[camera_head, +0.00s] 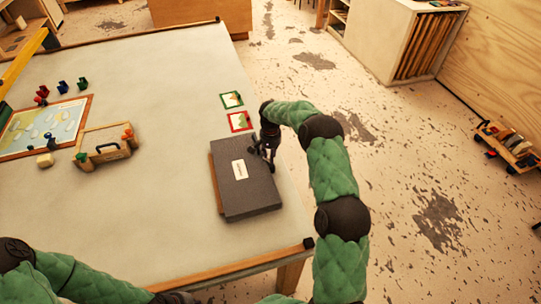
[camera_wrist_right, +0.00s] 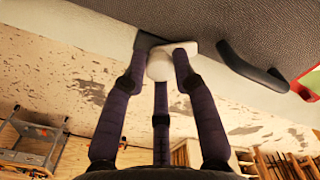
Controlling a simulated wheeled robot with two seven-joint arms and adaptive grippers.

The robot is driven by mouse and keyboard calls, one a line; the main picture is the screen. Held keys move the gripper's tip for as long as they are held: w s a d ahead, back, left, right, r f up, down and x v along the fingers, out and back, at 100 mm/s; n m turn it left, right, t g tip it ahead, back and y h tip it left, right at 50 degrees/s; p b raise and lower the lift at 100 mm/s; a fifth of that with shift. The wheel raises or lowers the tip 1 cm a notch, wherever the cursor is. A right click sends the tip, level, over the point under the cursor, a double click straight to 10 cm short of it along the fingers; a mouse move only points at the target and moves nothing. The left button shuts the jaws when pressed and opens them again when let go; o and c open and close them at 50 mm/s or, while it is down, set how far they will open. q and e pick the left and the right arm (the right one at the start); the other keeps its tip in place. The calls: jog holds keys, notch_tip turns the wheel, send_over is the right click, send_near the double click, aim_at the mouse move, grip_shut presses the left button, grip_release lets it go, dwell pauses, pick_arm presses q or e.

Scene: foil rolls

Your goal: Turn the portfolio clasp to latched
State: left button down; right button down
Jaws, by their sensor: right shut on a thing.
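The grey portfolio (camera_head: 245,190) lies flat on the table with a white label (camera_head: 240,170) on its top. In the right wrist view its dark textured side (camera_wrist_right: 275,30) fills the upper right. My right gripper (camera_head: 264,150) is at the portfolio's far right edge. In the wrist view the right gripper (camera_wrist_right: 160,68) has its fingers closed around a pale rounded clasp (camera_wrist_right: 160,64) at that edge. The fingers partly cover the clasp, so I cannot tell its exact angle. My left arm enters at the lower left; its gripper is out of frame.
A dark handle (camera_wrist_right: 250,66) sticks out beside the clasp. Green-framed (camera_head: 231,99) and red-framed (camera_head: 240,121) cards lie beyond the portfolio. A wooden box (camera_head: 106,147) and a picture board (camera_head: 45,127) are at the left. The table's middle is clear.

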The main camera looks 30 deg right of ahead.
jog(key=n, duration=0.5)
jog(key=shift+n, duration=0.3)
jog(key=n, duration=0.5)
jog(key=shift+n, duration=0.4)
jog(key=c, duration=1)
grip_release()
notch_tip(320, 180, up, 12)
